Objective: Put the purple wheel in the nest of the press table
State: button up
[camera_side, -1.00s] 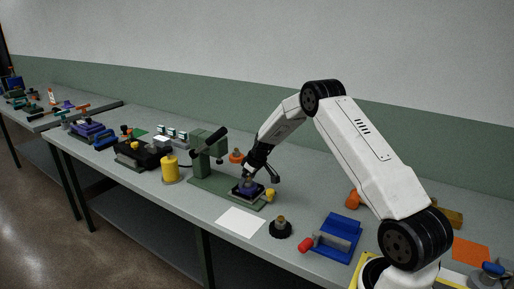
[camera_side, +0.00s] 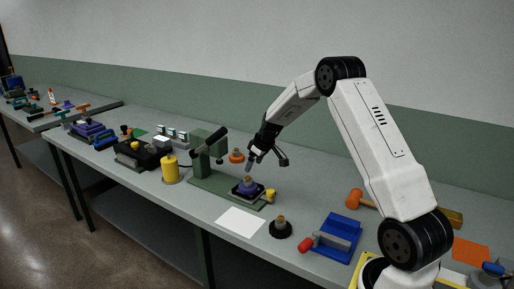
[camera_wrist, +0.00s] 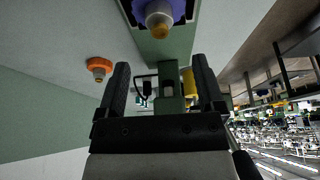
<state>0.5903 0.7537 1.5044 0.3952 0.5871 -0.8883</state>
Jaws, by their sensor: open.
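The purple wheel (camera_side: 248,184) sits on the dark nest (camera_side: 236,193) at the front of the green press table (camera_side: 204,184), with a tan hub on top. The wheel also shows at the top edge of the wrist view (camera_wrist: 172,12), apart from the fingers. My gripper (camera_side: 267,162) is open and empty, above and to the right of the wheel. Its two dark fingers stand wide apart in the wrist view (camera_wrist: 160,85). How deep the wheel sits in the nest cannot be told.
An orange wheel (camera_side: 237,156) stands behind the press, and a yellow cylinder (camera_side: 171,170) left of it. A yellow knob (camera_side: 269,195) is close beside the nest. A white sheet (camera_side: 240,221), a black piece with a tan hub (camera_side: 280,228) and a blue fixture (camera_side: 336,236) lie nearer.

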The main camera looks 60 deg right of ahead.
jog(key=shift+v, duration=2.3)
jog(key=s+a+f+g, duration=0.1)
jog(key=s+a, duration=0.9)
jog(key=a, duration=0.4)
jog(key=s+a+f+g, duration=0.1)
jog(key=s+a, duration=0.9)
jog(key=a, duration=0.5)
